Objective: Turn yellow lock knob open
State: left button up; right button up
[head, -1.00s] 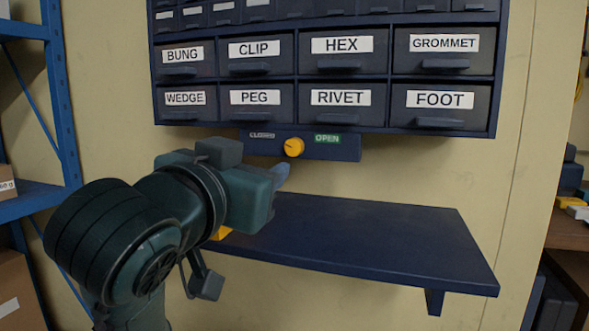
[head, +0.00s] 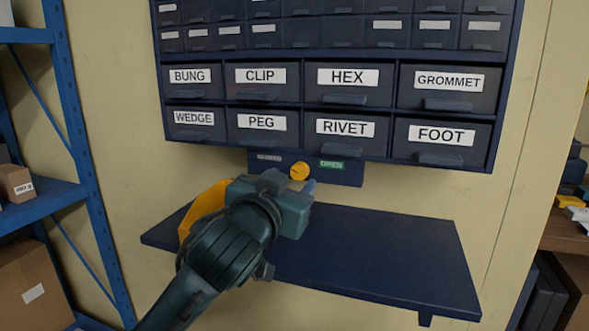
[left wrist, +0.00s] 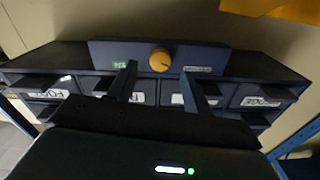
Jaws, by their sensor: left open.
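The yellow lock knob (head: 299,171) sits on a dark panel (head: 345,174) under the drawer cabinet, between the CLOSED label (head: 269,157) on the left and the green OPEN label (head: 331,165) on the right. My left gripper (head: 302,184) is just in front of and below the knob. In the left wrist view, which is upside down, its fingers are apart and the knob (left wrist: 160,60) shows between their tips. A dark mark on the knob face points toward the CLOSED label side there. I cannot tell whether the fingers touch the knob. My right gripper is not in view.
Above is a cabinet of labelled drawers (head: 348,99). A dark shelf (head: 400,250) juts out below the panel, its right part bare. A yellow object (head: 200,207) shows behind my left arm. A blue rack (head: 85,190) with boxes stands at left.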

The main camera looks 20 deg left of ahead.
aim_at(299, 173)
pick_arm(q)
jog(key=shift+w, duration=1.55)
jog(key=c, duration=1)
